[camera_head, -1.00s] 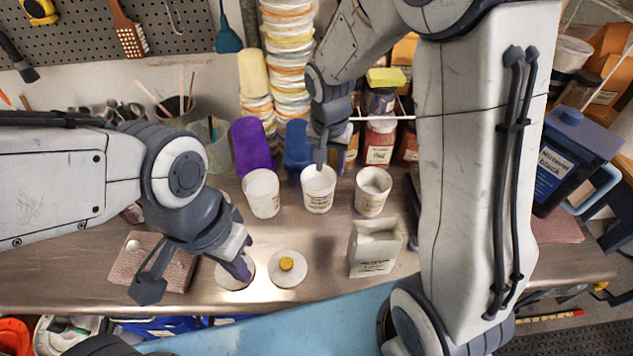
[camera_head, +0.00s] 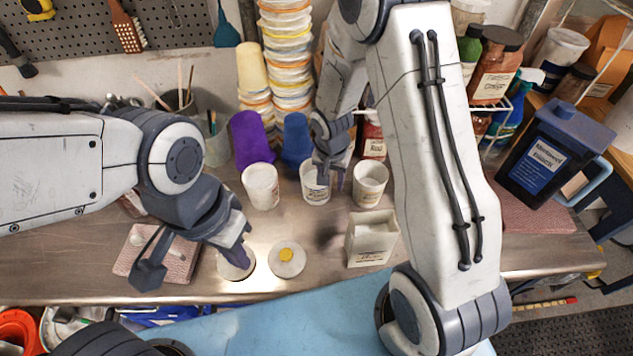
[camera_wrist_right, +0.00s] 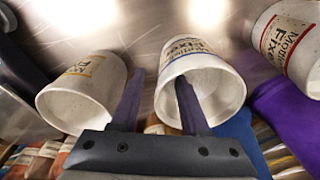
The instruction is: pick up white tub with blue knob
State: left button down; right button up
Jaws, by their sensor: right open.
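Three open white tubs stand in a row in the head view. The middle tub (camera_head: 315,185) shows a blue label band in the right wrist view (camera_wrist_right: 197,82); no knob is visible on it. My right gripper (camera_wrist_right: 158,82) is open at this tub, one finger overlapping its mouth, the other outside its wall, toward the yellow-banded tub (camera_wrist_right: 82,92). It also shows in the head view (camera_head: 329,178). My left gripper (camera_head: 238,255) points down over a white disc-shaped lid (camera_head: 238,271); its fingers hide the lid's middle, so I cannot tell their opening.
A lid with a yellow knob (camera_head: 287,257) lies on the metal bench. The red-banded tub (camera_wrist_right: 288,45) stands left of the middle tub in the head view. A white square container (camera_head: 371,240) stands in front. Purple (camera_head: 250,138) and blue (camera_head: 296,138) cups stand behind.

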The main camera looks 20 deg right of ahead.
grip_shut()
jog(key=shift+s, duration=0.15)
dwell(1.2)
